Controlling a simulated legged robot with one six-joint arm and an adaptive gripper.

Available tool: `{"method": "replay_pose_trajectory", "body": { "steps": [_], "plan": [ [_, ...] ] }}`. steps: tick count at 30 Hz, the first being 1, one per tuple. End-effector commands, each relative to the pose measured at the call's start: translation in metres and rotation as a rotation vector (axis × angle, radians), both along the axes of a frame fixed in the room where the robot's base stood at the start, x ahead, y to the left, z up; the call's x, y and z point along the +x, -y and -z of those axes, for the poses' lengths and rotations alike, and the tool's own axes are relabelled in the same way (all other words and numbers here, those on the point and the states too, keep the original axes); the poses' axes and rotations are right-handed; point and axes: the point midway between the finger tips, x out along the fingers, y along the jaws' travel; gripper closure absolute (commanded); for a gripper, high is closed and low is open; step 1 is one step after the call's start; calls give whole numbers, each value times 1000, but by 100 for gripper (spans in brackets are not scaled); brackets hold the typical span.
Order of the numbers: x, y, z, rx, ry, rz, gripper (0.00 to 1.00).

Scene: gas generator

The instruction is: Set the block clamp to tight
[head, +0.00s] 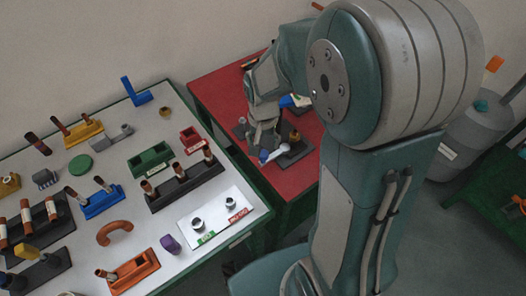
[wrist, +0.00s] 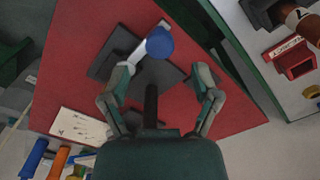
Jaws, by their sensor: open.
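The clamp on the red table has a dark flat base (head: 292,156) and a pale lever (head: 275,153) with a blue knob (head: 263,155). In the wrist view the blue knob (wrist: 160,42) is at the top of the pale lever (wrist: 138,54), over the dark base (wrist: 160,75). My gripper (wrist: 165,72) is open, with one finger on each side of the base in the picture and nothing between them clearly held. Its fingertips lie below the knob in that view; contact cannot be told. In the head view my gripper (head: 263,138) partly hides the clamp.
The red table (head: 222,88) adjoins a white table (head: 220,178) holding several coloured blocks and holders. A white card (wrist: 80,127) lies on the red table. A grey tank (head: 460,135) and a green stand (head: 485,190) are at the right.

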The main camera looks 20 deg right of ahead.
Motion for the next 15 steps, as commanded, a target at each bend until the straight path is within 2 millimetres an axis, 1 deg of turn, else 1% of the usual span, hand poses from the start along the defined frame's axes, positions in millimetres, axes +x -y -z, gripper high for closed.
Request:
{"method": "replay_pose_trajectory", "body": {
  "steps": [1, 6, 10, 15],
  "plan": [
    [-1, 0, 11, 0, -6, -1, 21],
    [-1, 0, 36, 0, -4, -1, 21],
    [0, 0, 47, 0, -1, -1, 21],
    [0, 0, 50, 0, 1, -1, 21]
  ]
}}
